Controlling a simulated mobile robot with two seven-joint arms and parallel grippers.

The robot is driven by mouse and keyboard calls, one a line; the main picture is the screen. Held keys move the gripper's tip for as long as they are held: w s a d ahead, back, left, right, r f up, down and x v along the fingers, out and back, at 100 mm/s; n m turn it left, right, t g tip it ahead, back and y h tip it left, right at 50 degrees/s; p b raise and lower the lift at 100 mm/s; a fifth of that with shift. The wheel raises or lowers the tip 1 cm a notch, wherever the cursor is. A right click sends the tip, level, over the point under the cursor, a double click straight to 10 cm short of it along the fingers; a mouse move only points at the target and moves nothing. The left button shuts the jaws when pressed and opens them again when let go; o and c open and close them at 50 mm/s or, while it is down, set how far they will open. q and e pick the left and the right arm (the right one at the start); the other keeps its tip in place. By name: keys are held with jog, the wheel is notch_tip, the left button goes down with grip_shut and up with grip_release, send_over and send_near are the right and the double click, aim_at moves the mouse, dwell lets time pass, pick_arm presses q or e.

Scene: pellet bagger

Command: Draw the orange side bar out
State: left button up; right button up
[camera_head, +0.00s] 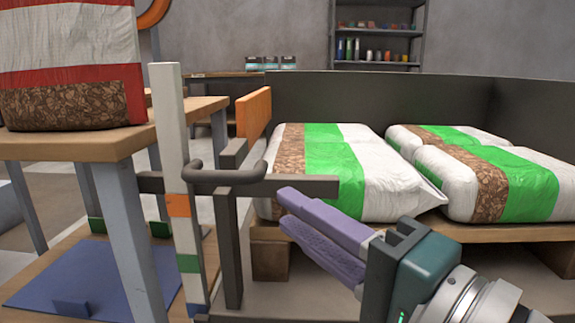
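An orange bar (254,113) stands on edge at the near left corner of the dark-walled pallet bay, with a dark bracket below it. A dark bent handle (226,173) sits below and in front of it, beside a pale upright post with an orange band (179,205). A dark horizontal bar (300,186) runs right from the handle. My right gripper (281,207), with purple fingers, points left just below this bar. Its fingers lie close together with nothing visible between them. Whether it touches the bar is unclear. My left gripper is out of view.
A wooden table (70,148) at left carries a large red, white and brown bag (70,60). Green-and-white bags (335,165) lie on a wooden pallet (500,233) at right, inside dark walls (390,100). A blue plate (85,280) lies below the table.

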jog(key=s+d+r+p, duration=0.1)
jog(key=s+d+p, duration=0.1)
jog(key=s+d+r+m+h+p, duration=0.1)
jog(key=d+p, duration=0.1)
jog(key=d, duration=0.1)
jog(key=s+d+r+h+p, duration=0.1)
jog(key=s+d+p, duration=0.1)
jog(key=d, duration=0.1)
jog(key=shift+s+r, duration=0.3)
jog(key=shift+r, duration=0.05)
grip_shut()
pick_arm(q)
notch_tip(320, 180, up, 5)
jog(key=b, duration=0.3)
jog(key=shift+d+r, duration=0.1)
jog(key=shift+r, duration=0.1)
pick_arm(e)
jog(key=s+a+x, duration=0.1)
jog(key=a+x, duration=0.1)
jog(key=x, duration=1)
jog(key=shift+a+f, duration=0.25)
jog(key=shift+f, duration=0.2)
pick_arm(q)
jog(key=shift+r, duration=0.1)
